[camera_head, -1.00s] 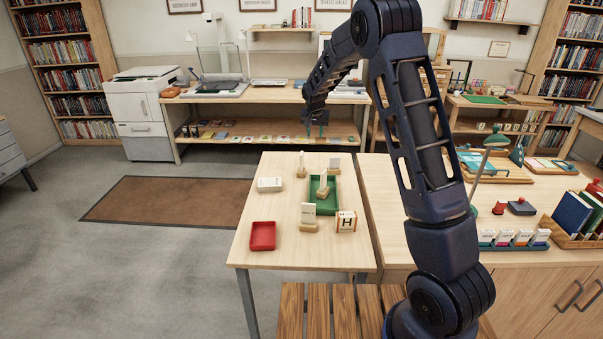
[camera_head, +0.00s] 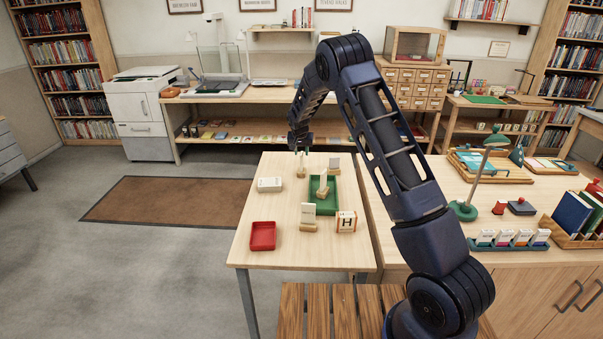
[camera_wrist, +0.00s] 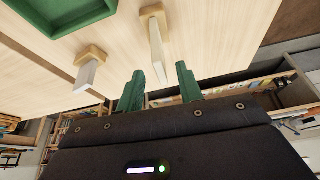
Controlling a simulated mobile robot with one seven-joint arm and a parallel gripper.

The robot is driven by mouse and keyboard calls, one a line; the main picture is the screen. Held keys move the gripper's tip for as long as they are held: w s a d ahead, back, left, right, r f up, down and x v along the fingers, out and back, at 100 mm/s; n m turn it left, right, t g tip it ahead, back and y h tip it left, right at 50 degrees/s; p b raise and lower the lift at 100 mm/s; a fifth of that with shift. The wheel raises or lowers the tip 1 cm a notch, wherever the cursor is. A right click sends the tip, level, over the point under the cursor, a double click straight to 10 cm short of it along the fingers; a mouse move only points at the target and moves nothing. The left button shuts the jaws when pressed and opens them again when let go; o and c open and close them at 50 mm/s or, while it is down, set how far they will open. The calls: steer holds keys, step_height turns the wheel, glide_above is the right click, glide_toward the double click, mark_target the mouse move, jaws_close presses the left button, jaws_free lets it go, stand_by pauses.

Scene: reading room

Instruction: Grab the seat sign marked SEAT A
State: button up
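Several small white seat signs on wooden bases stand on the light wood table (camera_head: 255,215); their lettering is too small for me to read, so I cannot tell which is SEAT A. One sign (camera_head: 301,170) is at the back left, another (camera_head: 334,167) at the back right, and one (camera_head: 308,213) at the front. My gripper (camera_head: 301,150) is just above and behind the back-left sign. In the wrist view, my green fingers (camera_wrist: 161,85) are apart and empty, with one sign (camera_wrist: 157,48) just beyond them and another (camera_wrist: 87,73) to its left.
A green tray (camera_head: 333,205) with a wooden-based item in it lies mid-table; its corner shows in the wrist view (camera_wrist: 95,22). A red tray (camera_head: 263,236), a white block (camera_head: 270,184) and a block marked H (camera_head: 346,222) are nearby.

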steer(key=shift+x, duration=2.6)
steer(key=shift+w+r, duration=0.1)
jaws_close()
